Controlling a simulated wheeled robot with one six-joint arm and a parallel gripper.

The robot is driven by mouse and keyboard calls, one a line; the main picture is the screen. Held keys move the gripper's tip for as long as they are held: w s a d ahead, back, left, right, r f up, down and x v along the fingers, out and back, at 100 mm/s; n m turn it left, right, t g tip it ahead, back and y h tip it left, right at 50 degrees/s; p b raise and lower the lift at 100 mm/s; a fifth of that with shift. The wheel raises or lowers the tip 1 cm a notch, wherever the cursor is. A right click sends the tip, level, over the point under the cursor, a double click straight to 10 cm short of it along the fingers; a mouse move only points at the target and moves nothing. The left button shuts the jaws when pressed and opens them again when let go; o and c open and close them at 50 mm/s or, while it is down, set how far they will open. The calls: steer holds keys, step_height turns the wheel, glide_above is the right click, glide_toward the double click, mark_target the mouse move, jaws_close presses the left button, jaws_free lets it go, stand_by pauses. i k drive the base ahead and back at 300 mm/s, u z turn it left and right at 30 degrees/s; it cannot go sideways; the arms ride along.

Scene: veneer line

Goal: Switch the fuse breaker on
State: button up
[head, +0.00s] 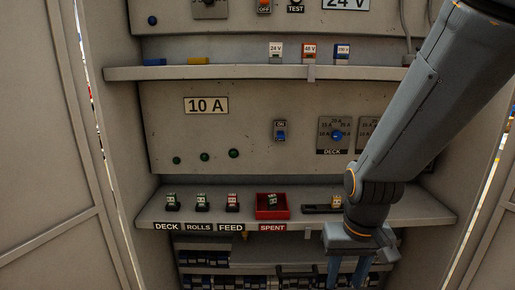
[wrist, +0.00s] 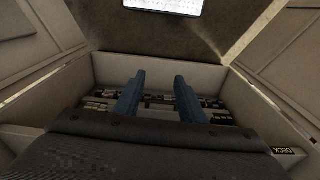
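The likely fuse breaker (head: 280,131) is a small switch on the grey panel, right of the 10 A plate (head: 206,105) in the head view. It has a small marking at the top and a blue lever low on its face. My gripper (head: 347,275) is at the lower right, below and right of the breaker and in front of the lower shelf. It touches nothing that I can see. In the wrist view my gripper (wrist: 160,88) has its two blue fingers apart with nothing between them. The breaker is not recognisable in the wrist view.
The lower shelf (head: 300,215) holds labelled fuses, a red SPENT tray (head: 287,207) and a dark holder (head: 318,209). A DECK dial (head: 337,135) sits right of the breaker. The upper shelf (head: 220,72) juts out above. Cabinet doors (head: 45,150) flank both sides.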

mark_target(281, 134)
steer(key=k, duration=0.5)
steer(key=u, duration=1.1)
steer(key=i, duration=0.75)
steer(key=z, duration=1.65)
